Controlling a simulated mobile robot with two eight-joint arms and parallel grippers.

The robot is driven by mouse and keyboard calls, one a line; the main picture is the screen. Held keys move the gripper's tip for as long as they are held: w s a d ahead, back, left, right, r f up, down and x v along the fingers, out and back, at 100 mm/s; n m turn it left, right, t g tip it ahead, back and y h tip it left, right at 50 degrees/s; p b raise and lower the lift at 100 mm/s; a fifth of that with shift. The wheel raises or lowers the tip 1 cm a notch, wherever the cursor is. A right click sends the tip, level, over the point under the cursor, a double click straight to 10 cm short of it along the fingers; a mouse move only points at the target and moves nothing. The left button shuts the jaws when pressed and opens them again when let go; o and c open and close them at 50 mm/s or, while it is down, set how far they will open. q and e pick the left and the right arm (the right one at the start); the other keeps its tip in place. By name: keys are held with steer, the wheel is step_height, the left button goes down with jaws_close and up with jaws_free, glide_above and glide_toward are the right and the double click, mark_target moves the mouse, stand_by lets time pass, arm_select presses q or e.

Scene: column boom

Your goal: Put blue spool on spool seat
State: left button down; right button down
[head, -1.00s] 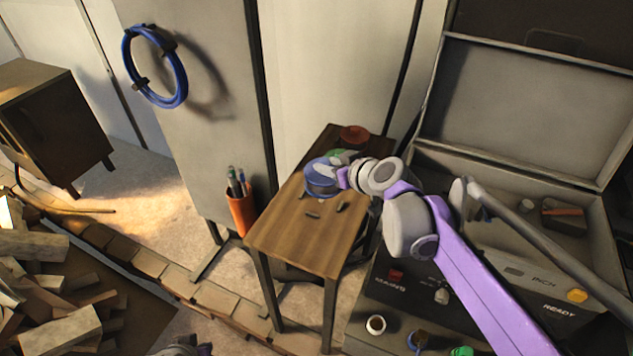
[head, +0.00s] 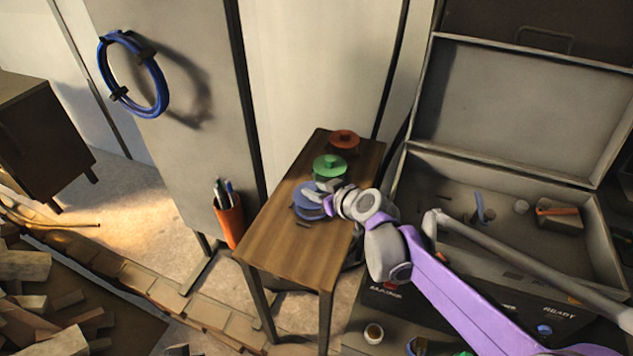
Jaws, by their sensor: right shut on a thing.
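The blue spool (head: 308,212) is at the middle of the small wooden table (head: 275,238). My right gripper (head: 323,196) is shut on its upper part, reaching in from the right. The spool looks about level and low over the tabletop; I cannot tell if it touches. Small dark marks (head: 303,224) on the tabletop show at its near edge. They may belong to the spool seat, which is otherwise hidden under the spool. A green spool (head: 330,167) and a red spool (head: 344,140) stand behind it in a row. My left gripper is not in view.
An orange cup with pens (head: 230,222) is at the table's left. An open grey case (head: 520,120) and its equipment fill the right side, beneath my right arm. A blue cable coil (head: 133,75) hangs on the panel. The near part of the tabletop is clear.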

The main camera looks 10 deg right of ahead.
steer(key=shift+f, duration=0.6)
steer(key=c, duration=0.9)
jaws_free()
steer(key=shift+f, duration=0.15)
steer(key=shift+c, duration=0.2)
steer(key=o, duration=0.4)
steer(key=shift+o, duration=0.2)
